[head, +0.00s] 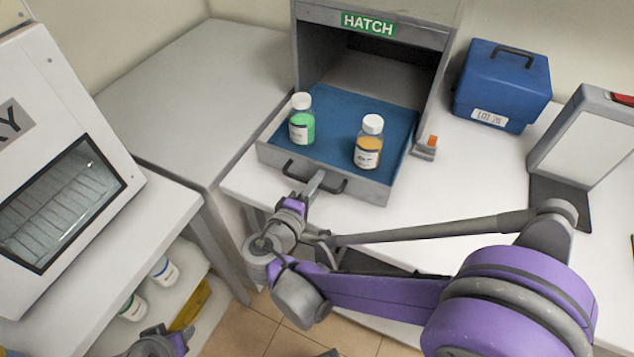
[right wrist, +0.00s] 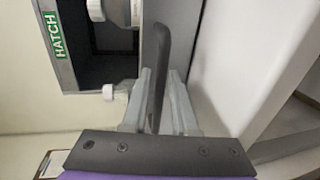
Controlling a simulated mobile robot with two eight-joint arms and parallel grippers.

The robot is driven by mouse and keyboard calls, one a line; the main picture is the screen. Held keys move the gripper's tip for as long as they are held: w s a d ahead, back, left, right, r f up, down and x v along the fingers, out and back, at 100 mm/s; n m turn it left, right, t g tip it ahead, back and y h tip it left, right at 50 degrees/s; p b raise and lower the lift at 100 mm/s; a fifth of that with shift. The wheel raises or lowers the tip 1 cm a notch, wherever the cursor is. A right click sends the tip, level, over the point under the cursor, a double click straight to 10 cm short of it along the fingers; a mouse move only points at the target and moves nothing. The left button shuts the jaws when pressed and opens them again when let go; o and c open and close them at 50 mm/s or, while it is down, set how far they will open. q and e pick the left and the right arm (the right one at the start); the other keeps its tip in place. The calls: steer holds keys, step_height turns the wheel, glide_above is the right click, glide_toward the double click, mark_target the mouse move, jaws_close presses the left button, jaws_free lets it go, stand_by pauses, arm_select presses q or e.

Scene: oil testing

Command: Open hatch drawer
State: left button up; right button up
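The hatch (head: 368,24) is a grey box with a green label. Its blue-lined drawer (head: 345,181) is pulled well out toward me. A dark bar handle (head: 330,187) is on the drawer's grey front. My right gripper (head: 314,186) is at this handle. A bottle with green contents (head: 302,122) and one with amber contents (head: 369,143) stand upright in the drawer. My left gripper (head: 160,345) shows only partly at the bottom edge; its fingers cannot be made out.
A blue case (head: 503,85) and a grey-framed panel (head: 590,135) stand right of the hatch on the white table (head: 440,195). A machine with a glass window (head: 60,205) stands at the left. White bottles (head: 163,270) sit on a shelf below it. The grey counter (head: 200,95) is bare.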

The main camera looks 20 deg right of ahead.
steer(key=shift+o, duration=1)
steer(key=v, duration=1)
steer(key=shift+s+a, duration=0.25)
steer(key=shift+a, duration=0.05)
